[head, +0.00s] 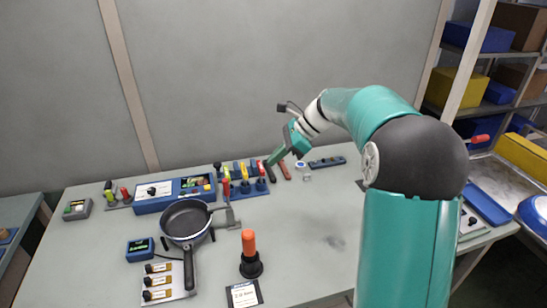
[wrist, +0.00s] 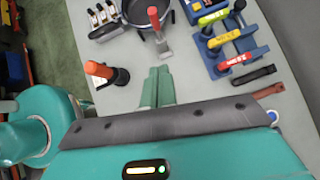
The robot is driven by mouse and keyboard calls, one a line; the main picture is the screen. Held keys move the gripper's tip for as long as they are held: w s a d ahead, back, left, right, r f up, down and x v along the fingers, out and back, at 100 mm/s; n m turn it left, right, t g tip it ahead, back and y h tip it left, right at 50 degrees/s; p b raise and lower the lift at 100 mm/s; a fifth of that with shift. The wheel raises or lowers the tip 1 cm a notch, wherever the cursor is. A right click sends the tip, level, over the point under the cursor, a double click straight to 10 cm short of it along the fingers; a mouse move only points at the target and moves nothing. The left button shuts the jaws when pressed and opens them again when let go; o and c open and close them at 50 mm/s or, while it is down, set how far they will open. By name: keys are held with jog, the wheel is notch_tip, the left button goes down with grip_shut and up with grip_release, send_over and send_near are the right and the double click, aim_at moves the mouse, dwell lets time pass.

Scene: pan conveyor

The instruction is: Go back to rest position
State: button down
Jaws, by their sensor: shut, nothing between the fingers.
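My teal arm rises on the right of the head view and bends over the table. My gripper (head: 279,156) hangs above the table's back part, near a rack of coloured-handled tools. Its green fingers also show in the wrist view (wrist: 157,82), close together with nothing between them. The dark pan (head: 186,220) sits on a round support at the table's left, apart from my gripper. The pan's rim shows partly at the top of the wrist view.
The blue tool rack (head: 250,188) and blue box (head: 155,204) stand at the back. An orange-handled tool (head: 249,244) stands upright in a black base at the front. A blue-edged tray (head: 486,203) lies at the right. The table's middle right is mostly clear.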

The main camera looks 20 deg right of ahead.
jog(key=s+a+r+n+t+h, duration=0.1)
jog(key=s+n+h, duration=0.3)
jog(key=s+n, duration=0.6)
jog(key=s+a+r+n+t+h, duration=0.1)
jog(key=s+n+h, duration=0.3)
jog(key=s+n, duration=0.6)
jog(key=s+a+t, duration=0.1)
jog(key=s, duration=1)
jog(key=shift+t, duration=0.4)
